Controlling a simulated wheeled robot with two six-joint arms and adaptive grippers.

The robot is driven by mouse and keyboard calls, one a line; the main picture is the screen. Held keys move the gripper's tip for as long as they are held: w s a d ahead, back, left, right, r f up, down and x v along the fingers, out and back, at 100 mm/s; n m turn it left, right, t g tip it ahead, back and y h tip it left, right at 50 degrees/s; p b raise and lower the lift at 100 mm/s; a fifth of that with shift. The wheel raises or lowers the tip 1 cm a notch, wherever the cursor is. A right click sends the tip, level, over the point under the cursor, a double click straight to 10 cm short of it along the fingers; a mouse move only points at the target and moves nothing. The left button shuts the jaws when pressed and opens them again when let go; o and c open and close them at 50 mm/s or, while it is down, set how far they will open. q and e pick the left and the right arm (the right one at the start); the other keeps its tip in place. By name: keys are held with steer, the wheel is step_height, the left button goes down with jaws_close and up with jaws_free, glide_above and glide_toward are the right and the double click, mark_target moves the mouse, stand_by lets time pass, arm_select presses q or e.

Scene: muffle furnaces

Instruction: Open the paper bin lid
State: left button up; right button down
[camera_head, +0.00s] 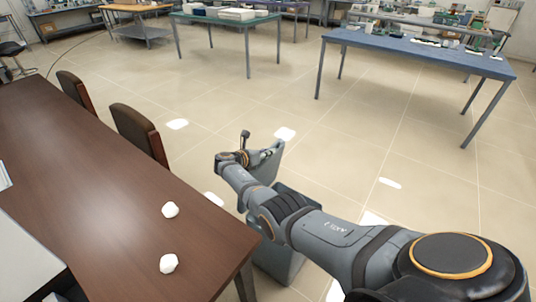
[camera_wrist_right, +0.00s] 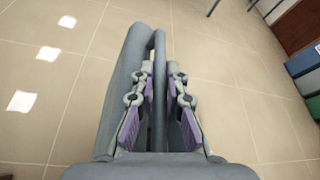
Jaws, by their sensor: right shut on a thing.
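The grey paper bin (camera_head: 283,262) stands on the floor beside the brown table, and my right arm crosses over it and hides much of its top. Its grey lid (camera_head: 270,166) appears raised and steeply tilted; the exact angle is hard to tell. My right gripper (camera_head: 262,154) is at the lid. In the right wrist view, the purple-padded fingers of the gripper (camera_wrist_right: 168,95) are shut on the grey lid handle (camera_wrist_right: 159,60), a bar that runs along the lid panel (camera_wrist_right: 126,75). My left gripper is not in view.
Two crumpled white paper balls (camera_head: 170,210) (camera_head: 168,263) lie on the brown table (camera_head: 95,185) at left. Brown chairs (camera_head: 138,132) stand along its far side. A blue table (camera_head: 420,48) and a green table (camera_head: 225,18) stand further back. The tiled floor between is clear.

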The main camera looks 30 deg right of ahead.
stand_by(0.4)
steer(key=c, duration=1.7)
jaws_free()
steer(key=shift+o, duration=0.2)
steer(key=v, duration=1.2)
steer(key=shift+w+a, duration=0.1)
steer(key=shift+f, duration=0.15)
